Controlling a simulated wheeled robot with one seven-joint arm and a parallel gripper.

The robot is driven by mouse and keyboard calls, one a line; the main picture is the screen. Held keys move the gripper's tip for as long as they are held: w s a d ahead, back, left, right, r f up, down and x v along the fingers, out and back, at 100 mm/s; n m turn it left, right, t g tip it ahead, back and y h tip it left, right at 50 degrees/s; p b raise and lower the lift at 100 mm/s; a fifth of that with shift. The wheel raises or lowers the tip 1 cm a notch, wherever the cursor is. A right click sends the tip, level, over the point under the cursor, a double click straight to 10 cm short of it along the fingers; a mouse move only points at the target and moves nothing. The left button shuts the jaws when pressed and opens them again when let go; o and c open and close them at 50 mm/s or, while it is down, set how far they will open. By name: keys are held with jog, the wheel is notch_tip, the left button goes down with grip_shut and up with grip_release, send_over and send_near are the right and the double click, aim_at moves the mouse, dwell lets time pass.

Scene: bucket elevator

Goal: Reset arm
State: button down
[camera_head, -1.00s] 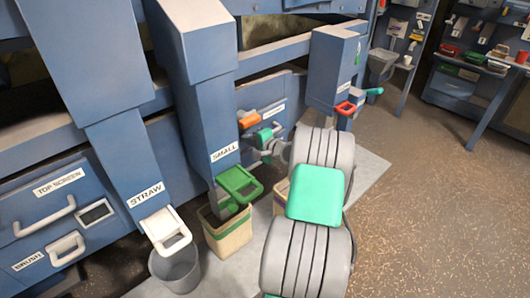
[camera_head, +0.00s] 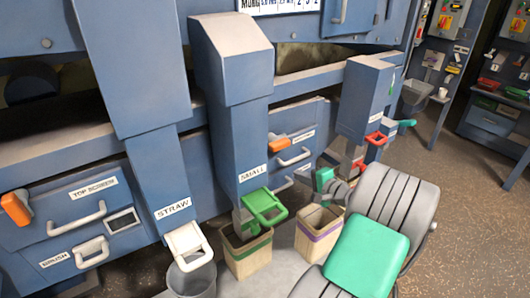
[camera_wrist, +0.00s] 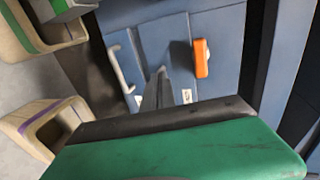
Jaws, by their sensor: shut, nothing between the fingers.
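My gripper (camera_wrist: 161,78) shows in the wrist view as thin grey fingers, closed together and empty, above my green wrist body. It points toward a blue panel, apart from the orange handle (camera_wrist: 201,57) and to its left. In the head view my grey and green arm reaches in from the lower right. Its green and grey wrist end is near the machine front, above the purple-striped bag (camera_head: 318,225). The fingertips are too small to make out there.
A green-striped bag (camera_head: 247,250) stands under the SMALL chute (camera_head: 240,150). A grey bucket (camera_head: 191,280) stands under the STRAW chute (camera_head: 165,170). A red handle (camera_head: 376,138) is on the right chute. The brown floor (camera_head: 465,230) at the right is clear.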

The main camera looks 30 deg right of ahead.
jog(key=s+a+f+n+g+y, duration=0.1)
jog(key=s+a+f+n+g, duration=0.2)
jog(key=s+f, duration=0.3)
jog(key=s+a+f+n+g+y, duration=0.1)
jog(key=s+a+f+n+g, duration=0.2)
jog(key=f, duration=0.6)
jog(key=s+a+g, duration=0.3)
jog(key=s, duration=0.4)
jog(key=s+a+g, duration=0.3)
jog(key=s+g, duration=0.1)
jog(key=s, duration=0.3)
jog(key=s+a+r+n+g+h+p, duration=0.1)
jog(key=s+a+r+n+g+p, duration=0.15)
jog(key=a+r, duration=0.4)
jog(key=w+a+r+n+t+p, duration=0.1)
jog(key=w+a+r+n+t, duration=0.1)
jog(key=w+a+r+n, duration=0.2)
jog(key=w+a+r+n+t+h+p, duration=0.1)
jog(key=w+a+r+n, duration=0.4)
jog(key=a+r, duration=0.6)
jog(key=shift+w+a+r+t+h+p, duration=0.3)
jog(key=shift+w+r+t+p, duration=0.3)
jog(key=shift+w+r, duration=0.45)
